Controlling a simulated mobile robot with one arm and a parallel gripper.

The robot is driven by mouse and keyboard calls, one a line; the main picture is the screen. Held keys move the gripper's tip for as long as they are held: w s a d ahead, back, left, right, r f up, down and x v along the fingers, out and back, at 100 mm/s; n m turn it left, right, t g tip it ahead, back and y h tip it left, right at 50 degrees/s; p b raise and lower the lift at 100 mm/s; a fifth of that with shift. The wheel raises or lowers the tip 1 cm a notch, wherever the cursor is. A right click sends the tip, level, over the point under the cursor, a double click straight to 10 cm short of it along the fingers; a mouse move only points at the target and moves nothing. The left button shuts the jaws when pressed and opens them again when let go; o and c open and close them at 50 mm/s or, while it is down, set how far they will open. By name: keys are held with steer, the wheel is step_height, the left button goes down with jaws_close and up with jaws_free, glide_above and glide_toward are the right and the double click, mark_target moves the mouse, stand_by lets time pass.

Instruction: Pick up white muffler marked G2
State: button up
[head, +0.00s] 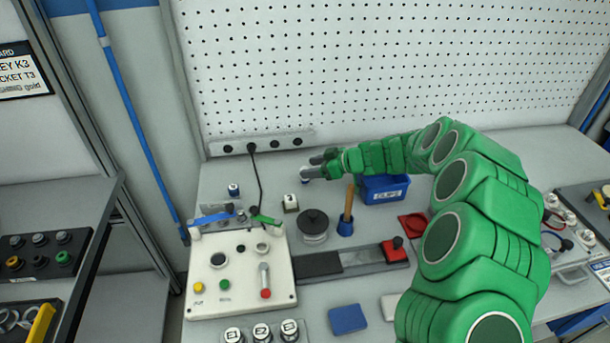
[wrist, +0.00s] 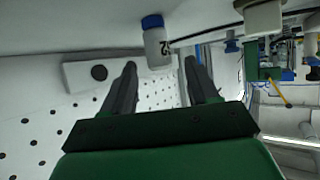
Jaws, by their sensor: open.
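A small white cylinder with a blue end (wrist: 157,45) shows in the wrist view, just beyond and between my two fingertips. Its dark mark shows a 2; the rest of the mark is hard to read. My gripper (wrist: 160,68) is open, with a finger on each side of that view and nothing clamped between them. In the head view my gripper (head: 313,166) reaches left, low over the back of the bench. A small white part (head: 304,170) shows at its fingertips, partly hidden. Another small white and blue piece (head: 233,190) stands farther left.
A white control box (head: 243,265) with buttons stands front left. A white block (head: 290,204), a black-topped spool (head: 314,223), a wooden-handled tool in a blue cup (head: 347,213) and a blue bin (head: 383,188) are close by. A power strip (head: 262,144) lies behind, by the pegboard (head: 400,70).

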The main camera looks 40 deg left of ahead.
mark_target(306, 168)
steer(key=shift+x, duration=2.5)
steer(key=c, duration=1)
